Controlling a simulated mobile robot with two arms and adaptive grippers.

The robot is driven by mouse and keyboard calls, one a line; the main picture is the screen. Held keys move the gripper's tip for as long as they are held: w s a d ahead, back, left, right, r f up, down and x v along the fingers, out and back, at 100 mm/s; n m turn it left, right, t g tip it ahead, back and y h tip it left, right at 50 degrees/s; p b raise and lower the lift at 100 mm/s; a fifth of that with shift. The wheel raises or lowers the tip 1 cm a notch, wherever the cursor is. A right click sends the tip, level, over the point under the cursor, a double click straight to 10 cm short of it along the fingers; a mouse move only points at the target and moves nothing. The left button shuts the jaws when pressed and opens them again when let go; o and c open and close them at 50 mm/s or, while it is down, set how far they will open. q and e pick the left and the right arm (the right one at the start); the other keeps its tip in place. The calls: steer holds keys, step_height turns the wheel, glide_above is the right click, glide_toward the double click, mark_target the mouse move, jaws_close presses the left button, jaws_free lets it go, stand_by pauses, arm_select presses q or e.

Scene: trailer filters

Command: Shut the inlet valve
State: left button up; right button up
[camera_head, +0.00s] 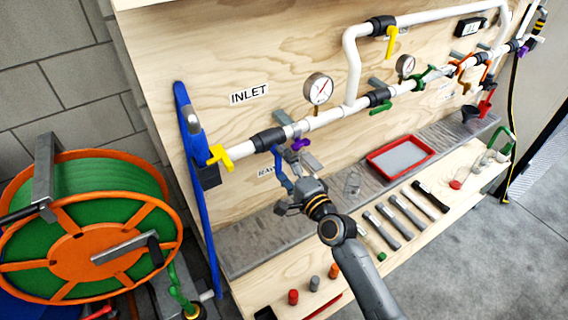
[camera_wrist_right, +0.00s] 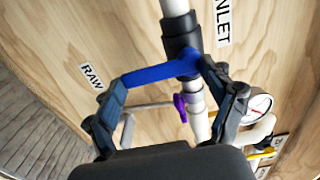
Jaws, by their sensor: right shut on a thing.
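The valve beneath the INLET sign (camera_head: 249,95) has a black body (camera_head: 268,139) on the white pipe and a blue lever (camera_head: 277,160) pointing down along the board. In the right wrist view the blue lever (camera_wrist_right: 155,74) runs across between my fingertips, beside the black valve body (camera_wrist_right: 181,35). My right gripper (camera_head: 286,187) is at the lower part of the lever, with its fingers shut on it; it also shows in the right wrist view (camera_wrist_right: 163,77). The fingers partly hide the lever's ends. My left gripper is not in view.
A purple handle (camera_head: 299,144) and a pressure gauge (camera_head: 319,89) are close right of the lever. A yellow handle (camera_head: 220,156) is to the left. A hose reel (camera_head: 95,247) stands at the left. A red tray (camera_head: 377,170) and tools lie on the bench.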

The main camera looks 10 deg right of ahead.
stand_by(0.4)
steer(key=o, duration=1.6)
steer(key=shift+c, duration=0.2)
steer(key=v, duration=1.2)
steer(key=s+d+f+n+g+h+b, duration=0.1)
steer(key=s+d+f+n+g, duration=0.15)
steer(key=f, duration=0.95)
steer(key=s+d+f+n+g+h, duration=0.1)
steer(key=s+f+n+g+h, duration=0.15)
steer(key=f, duration=0.85)
steer(key=s+d+f+n+g+h+b, duration=0.15)
steer(key=s+f, duration=0.25)
steer(key=f, duration=0.8)
steer(key=s+d+f+n+g, duration=0.1)
steer(key=s+f+n+g, duration=0.2)
steer(key=s+f, duration=0.4)
steer(key=s+d+f+n+g+h+b, duration=0.1)
steer(key=s+d+f+n+g, duration=0.1)
steer(key=s+f, duration=0.6)
steer(key=s+d+f+n+g, duration=0.2)
steer(key=s+f, duration=0.6)
steer(key=s, duration=0.9)
steer(key=n+g, duration=0.2)
steer(key=shift+s+n+h+b, duration=0.3)
steer(key=shift+n+h+b, duration=0.05)
steer(key=shift+h, duration=0.05)
